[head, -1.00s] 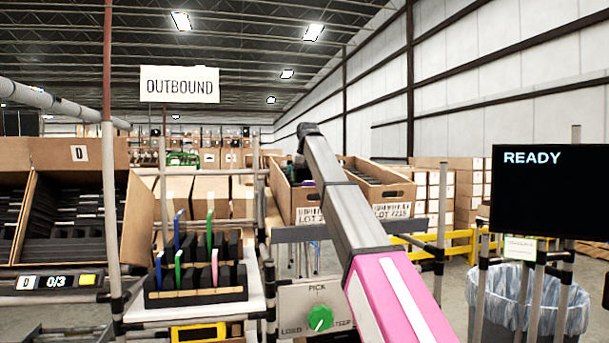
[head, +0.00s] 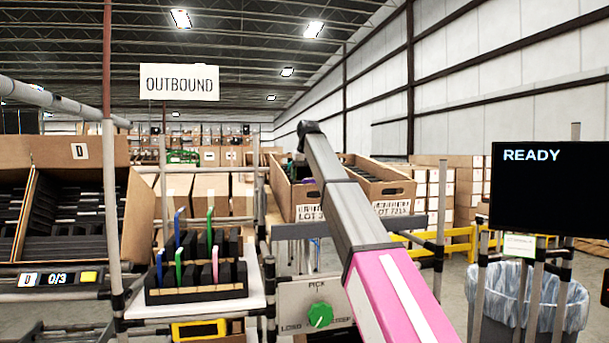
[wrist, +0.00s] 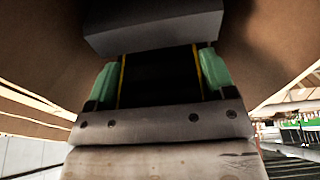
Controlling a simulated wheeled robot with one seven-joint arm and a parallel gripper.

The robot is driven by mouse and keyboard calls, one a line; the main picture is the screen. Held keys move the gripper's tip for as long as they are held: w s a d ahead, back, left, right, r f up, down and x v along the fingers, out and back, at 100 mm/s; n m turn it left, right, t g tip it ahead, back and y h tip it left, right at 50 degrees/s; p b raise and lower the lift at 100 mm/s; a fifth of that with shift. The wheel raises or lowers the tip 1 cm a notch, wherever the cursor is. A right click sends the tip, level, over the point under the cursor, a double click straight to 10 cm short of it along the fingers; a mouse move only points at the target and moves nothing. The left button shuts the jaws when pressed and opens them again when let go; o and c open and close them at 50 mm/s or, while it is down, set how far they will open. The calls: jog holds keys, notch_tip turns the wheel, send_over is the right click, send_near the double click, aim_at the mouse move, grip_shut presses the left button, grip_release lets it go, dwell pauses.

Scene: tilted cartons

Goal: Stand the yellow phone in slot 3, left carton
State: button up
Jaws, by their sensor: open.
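In the wrist view my gripper (wrist: 158,76) has its two green fingertips apart. Between them is a dark flat face with thin yellow side edges, which looks like the yellow phone (wrist: 122,80). A small gap seems to remain at the fingers. Brown cardboard walls surround it. In the head view my arm reaches toward the left (head: 284,200) of two lot-labelled cartons, and my gripper is hidden there. A tilted carton marked D (head: 142,215), with dark slots, stands at the far left. The slot numbers cannot be read.
A black rack (head: 197,293) with several blue, green and pink upright pieces stands on a white shelf between the D carton and my arm. Rack posts (head: 110,180) stand near the D carton. A dial panel (head: 300,300), a READY screen (head: 545,200) and a lined bin (head: 525,300) are nearby.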

jog(key=shift+o, duration=0.5)
jog(key=v, duration=1)
jog(key=shift+s+r, duration=0.15)
jog(key=shift+r, duration=0.1)
jog(key=shift+r, duration=0.15)
jog(key=w+v, duration=0.1)
jog(key=v, duration=0.5)
jog(key=shift+r, duration=0.55)
jog(key=shift+s, duration=0.2)
